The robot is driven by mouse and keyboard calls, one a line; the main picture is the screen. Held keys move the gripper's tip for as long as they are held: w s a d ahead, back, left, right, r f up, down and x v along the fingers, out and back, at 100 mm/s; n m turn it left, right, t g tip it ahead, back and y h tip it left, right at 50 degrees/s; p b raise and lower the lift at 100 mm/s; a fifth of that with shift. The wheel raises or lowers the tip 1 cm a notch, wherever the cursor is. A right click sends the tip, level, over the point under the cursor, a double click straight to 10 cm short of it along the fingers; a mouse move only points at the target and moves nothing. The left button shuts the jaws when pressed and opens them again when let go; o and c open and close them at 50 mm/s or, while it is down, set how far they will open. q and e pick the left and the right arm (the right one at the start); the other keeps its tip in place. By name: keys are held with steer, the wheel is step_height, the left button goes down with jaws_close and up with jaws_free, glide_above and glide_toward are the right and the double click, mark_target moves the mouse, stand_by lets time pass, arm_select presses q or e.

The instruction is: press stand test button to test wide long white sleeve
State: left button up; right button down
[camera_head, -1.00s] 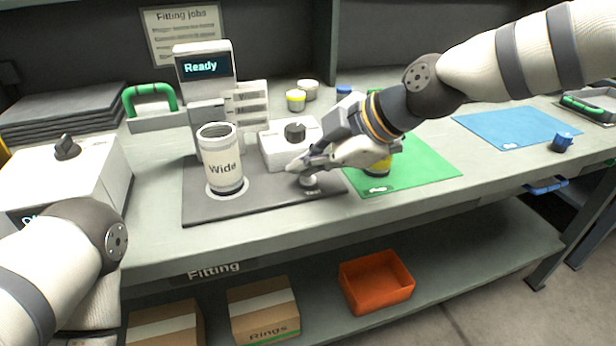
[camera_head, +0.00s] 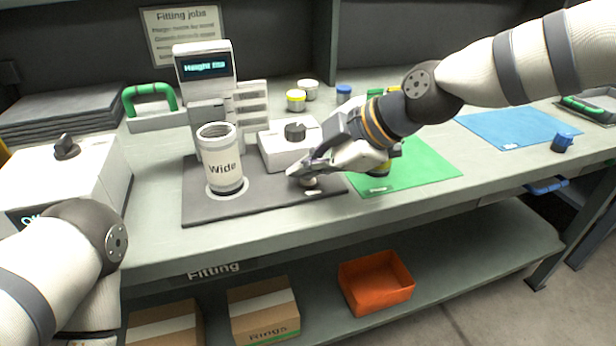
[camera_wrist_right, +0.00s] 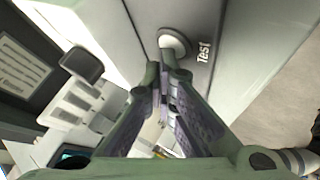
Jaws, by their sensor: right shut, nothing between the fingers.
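The wide long white sleeve (camera_head: 221,160), labelled "Wide", stands upright on a pale ring on the dark test stand plate (camera_head: 202,205). The stand's display (camera_head: 204,67) shows text starting with "Height"; the rest is too small to read. My left gripper is out of view.
A white box with a dark knob (camera_head: 295,131) stands just behind the button. A green mat (camera_head: 425,166) and a blue mat (camera_head: 520,127) lie to the right. Another knobbed white box (camera_head: 66,147) stands at the left. An orange bin (camera_head: 376,283) is on the lower shelf.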

mark_target(307, 183)
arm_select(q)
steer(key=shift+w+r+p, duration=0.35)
arm_select(e)
steer(key=shift+r, duration=0.75)
steer(key=shift+r+p, duration=0.7)
steer(key=shift+r, duration=1.85)
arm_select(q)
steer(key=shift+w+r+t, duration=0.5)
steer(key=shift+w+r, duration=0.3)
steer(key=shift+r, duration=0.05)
